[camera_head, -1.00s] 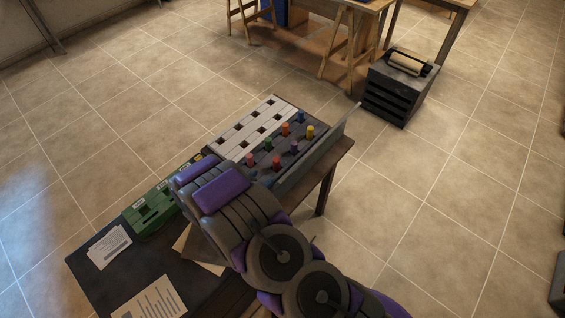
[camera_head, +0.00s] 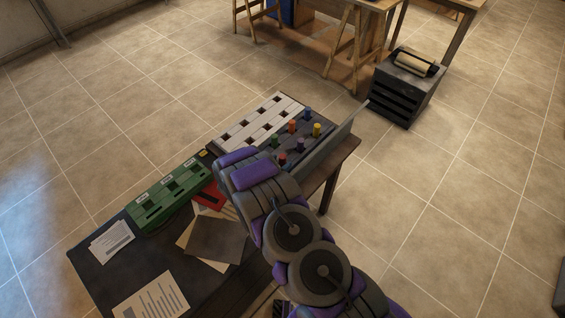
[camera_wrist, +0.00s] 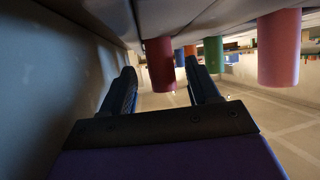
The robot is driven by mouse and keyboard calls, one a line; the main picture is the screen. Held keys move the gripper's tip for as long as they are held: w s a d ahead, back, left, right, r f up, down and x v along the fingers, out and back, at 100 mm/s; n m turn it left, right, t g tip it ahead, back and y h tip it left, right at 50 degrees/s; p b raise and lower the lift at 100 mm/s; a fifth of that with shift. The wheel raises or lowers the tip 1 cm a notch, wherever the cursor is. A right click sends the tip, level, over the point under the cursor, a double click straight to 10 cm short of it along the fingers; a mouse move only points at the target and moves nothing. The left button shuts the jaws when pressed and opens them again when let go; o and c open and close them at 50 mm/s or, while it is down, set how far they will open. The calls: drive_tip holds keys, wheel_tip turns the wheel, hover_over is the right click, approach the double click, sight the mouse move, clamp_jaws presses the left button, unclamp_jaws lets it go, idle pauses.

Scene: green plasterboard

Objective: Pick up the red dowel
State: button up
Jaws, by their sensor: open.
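The red dowel (camera_head: 282,159) stands upright in the dark part of the peg board (camera_head: 265,158), just right of my arm's end in the head view. In the wrist view, which looks upside down, the red dowel (camera_wrist: 160,65) hangs from the top edge between the two fingers of my gripper (camera_wrist: 160,78). The fingers are open, and I cannot tell whether either touches it. A pinkish-red dowel (camera_wrist: 279,47) is to the right, outside the fingers. Green (camera_wrist: 213,54), orange and blue-purple dowels are farther off. The fingertips are hidden in the head view.
An upright grey panel (camera_head: 335,140) lines the board's right side, and a grey surface lies close on the left in the wrist view. A white slotted block (camera_head: 258,122), a green block (camera_head: 165,196) and papers (camera_head: 152,297) are on the table. Other dowels stand close by.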

sight(280, 161)
drive_tip(key=x, duration=0.3)
drive_tip(key=shift+w+a+b, duration=0.1)
drive_tip(key=shift+w+b, duration=0.25)
drive_tip(key=shift+w, duration=0.15)
drive_tip(key=shift+w+d, duration=0.3)
drive_tip(key=shift+d, duration=0.2)
drive_tip(key=shift+c, duration=0.2)
drive_tip(key=shift+a, duration=0.3)
drive_tip(key=c, duration=0.6)
drive_tip(key=shift+d, duration=0.15)
drive_tip(key=c, duration=0.4)
drive_tip(key=shift+o, duration=0.2)
drive_tip(key=shift+r, duration=0.15)
